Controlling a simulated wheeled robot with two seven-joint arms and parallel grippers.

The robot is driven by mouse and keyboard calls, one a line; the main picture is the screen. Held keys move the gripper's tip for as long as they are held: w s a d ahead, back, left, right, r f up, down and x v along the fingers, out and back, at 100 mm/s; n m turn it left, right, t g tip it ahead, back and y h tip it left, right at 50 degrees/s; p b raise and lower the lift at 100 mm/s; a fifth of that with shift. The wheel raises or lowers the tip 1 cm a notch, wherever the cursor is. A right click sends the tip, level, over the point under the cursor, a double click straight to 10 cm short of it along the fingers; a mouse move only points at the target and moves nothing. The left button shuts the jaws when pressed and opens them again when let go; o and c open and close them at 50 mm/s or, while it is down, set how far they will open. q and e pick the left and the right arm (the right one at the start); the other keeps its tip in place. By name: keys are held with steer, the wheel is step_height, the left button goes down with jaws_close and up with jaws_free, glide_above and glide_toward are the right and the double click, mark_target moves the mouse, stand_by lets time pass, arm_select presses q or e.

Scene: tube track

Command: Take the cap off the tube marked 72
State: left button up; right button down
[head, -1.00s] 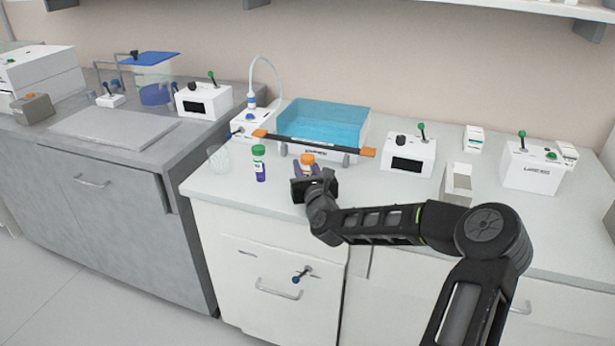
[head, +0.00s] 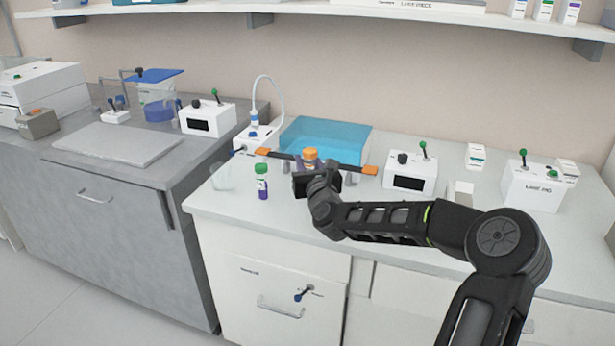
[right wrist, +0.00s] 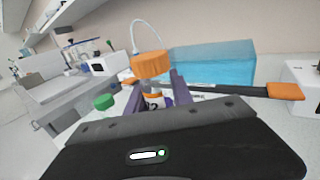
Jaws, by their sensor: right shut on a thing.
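A tube with an orange cap (head: 310,153) is between the fingers of my right gripper (head: 309,166). In the right wrist view the gripper (right wrist: 154,98) is shut on the tube's body (right wrist: 153,101), with the orange cap (right wrist: 151,65) on top and clear above the fingers. A "2" shows on its label; the rest of the marking is hidden by a finger. The tube is upright or nearly so and seems held above the counter. My left gripper is not in view.
A green-capped tube (head: 262,184) stands left of my right gripper, near a clear beaker (head: 222,176). A white switch box (head: 409,177) stands to the right. The counter's front left is clear.

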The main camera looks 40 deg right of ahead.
step_height(320, 180, up, 3)
steer(key=shift+f, duration=0.1)
stand_by(0.5)
steer(key=c, duration=1.6)
jaws_free()
jaws_close()
